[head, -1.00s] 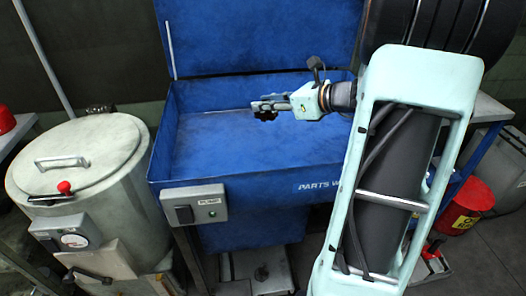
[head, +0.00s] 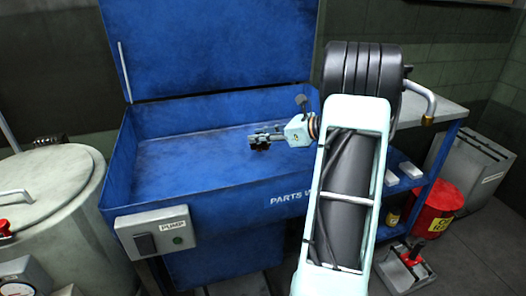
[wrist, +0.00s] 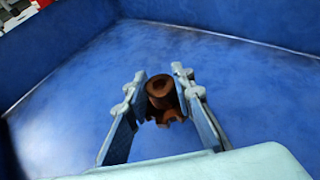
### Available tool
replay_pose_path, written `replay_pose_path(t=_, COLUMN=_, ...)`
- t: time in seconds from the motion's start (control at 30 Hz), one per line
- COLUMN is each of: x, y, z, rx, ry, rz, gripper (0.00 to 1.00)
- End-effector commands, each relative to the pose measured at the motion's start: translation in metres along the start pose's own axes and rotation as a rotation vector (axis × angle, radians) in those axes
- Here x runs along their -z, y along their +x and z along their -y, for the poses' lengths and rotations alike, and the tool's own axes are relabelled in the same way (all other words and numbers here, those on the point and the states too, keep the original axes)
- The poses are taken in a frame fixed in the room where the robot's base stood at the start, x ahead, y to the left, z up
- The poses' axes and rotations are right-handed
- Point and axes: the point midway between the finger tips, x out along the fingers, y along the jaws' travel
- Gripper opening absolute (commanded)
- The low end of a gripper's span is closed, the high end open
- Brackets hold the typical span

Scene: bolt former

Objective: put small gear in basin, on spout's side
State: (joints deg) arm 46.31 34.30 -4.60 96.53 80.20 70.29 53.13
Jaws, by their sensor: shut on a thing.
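The small gear (wrist: 162,95), a rust-brown toothed piece with a hub, is held between the two fingers of my gripper (wrist: 158,76). In the head view the gear (head: 260,146) is a small dark shape at the tip of my gripper (head: 256,139). The blue basin (head: 150,207) is a wide parts washer with a raised lid; the gripper is over its right half, and I cannot tell the gear's exact height above the floor. A thin pale upright tube (head: 125,70), possibly the spout, stands at the basin's back left.
A pump switch box (head: 157,232) is on the basin's front left. A pale round drum (head: 52,185) stands left. A side table (head: 432,112) and a red can (head: 437,208) are at right. The basin floor is clear in the wrist view.

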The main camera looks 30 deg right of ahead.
Motion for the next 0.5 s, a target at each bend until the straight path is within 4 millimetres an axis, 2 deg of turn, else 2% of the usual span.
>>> replay_pose_path(t=0.27, x=0.016, y=0.003, z=0.013, rx=0.000, ry=-0.001, rz=0.003, gripper=0.00)
replay_pose_path(t=0.5, x=0.044, y=0.015, z=0.015, rx=-0.001, ry=-0.001, rz=0.003, gripper=0.00)
